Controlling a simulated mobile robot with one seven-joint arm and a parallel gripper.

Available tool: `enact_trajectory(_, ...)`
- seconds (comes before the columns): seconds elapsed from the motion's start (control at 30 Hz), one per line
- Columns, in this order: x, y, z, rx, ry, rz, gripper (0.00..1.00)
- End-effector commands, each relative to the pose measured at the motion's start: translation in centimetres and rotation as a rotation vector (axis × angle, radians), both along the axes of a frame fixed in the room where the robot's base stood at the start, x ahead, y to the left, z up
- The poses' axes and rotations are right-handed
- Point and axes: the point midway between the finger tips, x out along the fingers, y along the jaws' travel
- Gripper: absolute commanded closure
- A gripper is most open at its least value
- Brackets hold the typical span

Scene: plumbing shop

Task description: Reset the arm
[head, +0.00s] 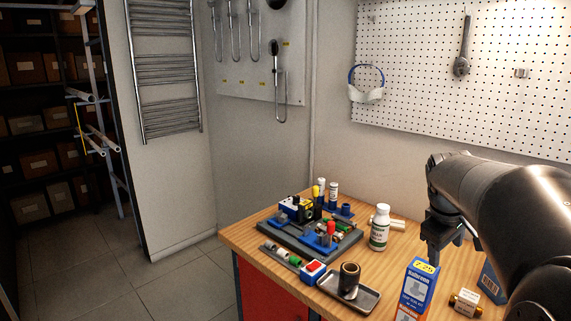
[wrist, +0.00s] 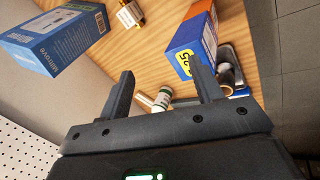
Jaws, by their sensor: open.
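My arm reaches in from the right in the head view. My gripper (head: 447,250) points down above the right part of the wooden workbench (head: 240,236). In the wrist view my gripper (wrist: 164,84) has its two fingers spread apart with nothing held between them. A blue and orange box (wrist: 196,38) shows just beyond the right finger there, and in the head view the box (head: 417,289) stands in front and left of my gripper. I cannot tell how far the finger is from it. The white bottle (wrist: 162,99) shows small between the fingers.
A grey tray (head: 318,227) with blue holders and small parts lies on the bench. A metal dish (head: 362,300) holds a dark cylinder (head: 349,279). A brass fitting (head: 465,301) and a blue box (head: 491,283) are near my arm. A pegboard (head: 430,60) is behind.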

Motion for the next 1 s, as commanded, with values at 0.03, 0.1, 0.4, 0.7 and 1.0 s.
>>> enact_trajectory(0.03,-1.2,1.4,0.7,-0.004,-0.034,-0.014,0.4)
enact_trajectory(0.1,-2.7,3.1,1.2,-0.002,-0.08,-0.043,0.4)
enact_trajectory(0.4,-9.8,9.5,1.2,0.084,-0.274,-0.167,0.4)
enact_trajectory(0.7,-17.4,17.6,-3.5,0.363,-0.319,-0.302,0.4)
enact_trajectory(1.0,-19.8,19.6,-5.3,0.451,-0.316,-0.352,0.4)
